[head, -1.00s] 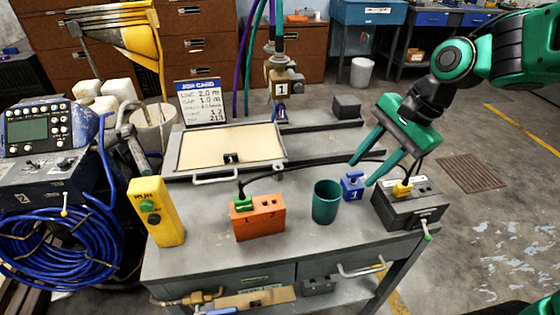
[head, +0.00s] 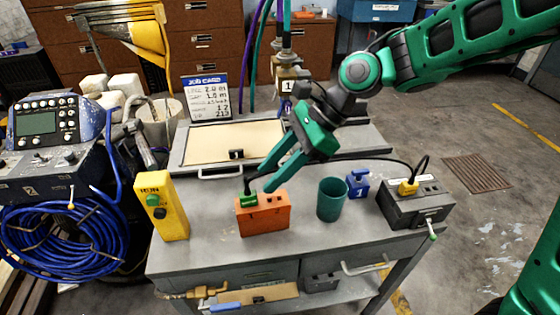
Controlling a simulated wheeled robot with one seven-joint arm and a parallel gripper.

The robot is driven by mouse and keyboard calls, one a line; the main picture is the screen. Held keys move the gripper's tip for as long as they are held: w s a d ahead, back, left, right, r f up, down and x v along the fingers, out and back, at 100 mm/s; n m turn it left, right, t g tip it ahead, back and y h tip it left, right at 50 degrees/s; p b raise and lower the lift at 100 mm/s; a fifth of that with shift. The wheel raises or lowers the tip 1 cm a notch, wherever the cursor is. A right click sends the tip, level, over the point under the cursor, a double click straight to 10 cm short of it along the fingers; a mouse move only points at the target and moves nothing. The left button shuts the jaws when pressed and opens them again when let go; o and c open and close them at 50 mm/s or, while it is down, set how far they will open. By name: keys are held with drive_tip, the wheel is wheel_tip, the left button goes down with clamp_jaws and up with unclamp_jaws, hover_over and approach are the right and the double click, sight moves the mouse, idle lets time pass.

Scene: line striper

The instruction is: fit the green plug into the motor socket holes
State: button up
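The green plug (head: 248,199) sits upright at the left end of the orange block (head: 264,218), with a black cable rising from its top. Two dark holes show in the block's top to the right of it. My gripper (head: 264,183) is open, with its two green fingers pointing down and left just above and to the right of the plug. The fingers look empty; I cannot tell whether they touch the plug. A dark grey socket box (head: 416,212) stands at the right, with a yellow plug (head: 408,188) in its top and dark openings beside it. Neither box's label is readable.
A framed tan panel (head: 235,143) lies behind.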

sight(254, 192)
drive_tip(key=shift+x, duration=3.25)
drive_tip(key=shift+c, duration=0.2)
clamp_jaws()
